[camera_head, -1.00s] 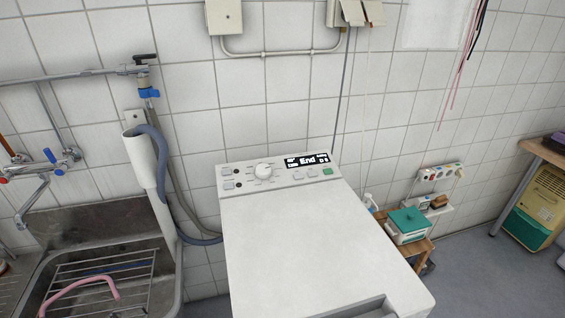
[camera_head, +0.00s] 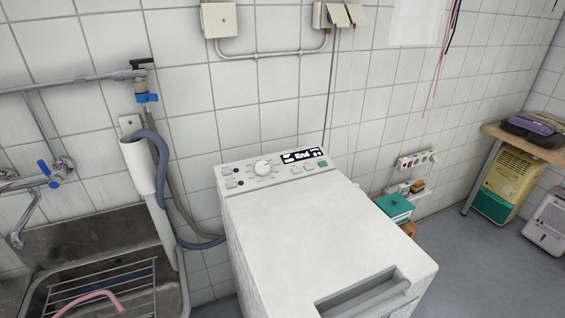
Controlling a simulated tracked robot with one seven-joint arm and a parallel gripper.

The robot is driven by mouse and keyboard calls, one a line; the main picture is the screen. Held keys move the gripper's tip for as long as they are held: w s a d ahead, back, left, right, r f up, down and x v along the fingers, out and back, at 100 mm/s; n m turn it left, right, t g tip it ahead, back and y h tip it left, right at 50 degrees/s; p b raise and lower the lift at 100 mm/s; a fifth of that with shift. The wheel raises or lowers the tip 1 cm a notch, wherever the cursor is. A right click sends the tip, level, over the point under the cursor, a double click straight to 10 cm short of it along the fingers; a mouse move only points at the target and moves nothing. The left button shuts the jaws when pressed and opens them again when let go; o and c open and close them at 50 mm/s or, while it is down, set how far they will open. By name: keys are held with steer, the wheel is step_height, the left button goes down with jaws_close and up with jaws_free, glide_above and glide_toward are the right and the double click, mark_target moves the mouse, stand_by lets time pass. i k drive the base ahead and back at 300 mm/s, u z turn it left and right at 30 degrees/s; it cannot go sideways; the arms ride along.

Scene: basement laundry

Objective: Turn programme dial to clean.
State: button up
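The programme dial (camera_head: 262,167) is a round white knob on the sloped control panel at the back of a white top-loading washing machine (camera_head: 290,225). Marks ring the dial, but they are too small to read. The display (camera_head: 302,155) to its right is dark and shows "End" in white. Small buttons (camera_head: 232,177) sit left of the dial, and more sit under the display, one of them green. The lid is shut, with a recessed handle (camera_head: 365,292) at the front. My gripper is not in view.
A steel sink (camera_head: 95,255) with a wire rack and pink hose stands left of the machine. A grey-blue drain hose (camera_head: 160,190) hangs between them. Right are a green-lidded box (camera_head: 394,207), a wall socket strip (camera_head: 415,159) and a wooden table (camera_head: 520,140).

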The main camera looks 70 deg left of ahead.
mark_target(262, 168)
steer(key=k, duration=0.45)
steer(key=z, duration=0.4)
steer(key=i, duration=0.1)
steer(key=u, duration=2.8)
steer(key=i, duration=0.5)
steer(key=z, duration=0.15)
steer(key=k, duration=0.8)
steer(key=u, duration=0.2)
steer(key=i, duration=0.5)
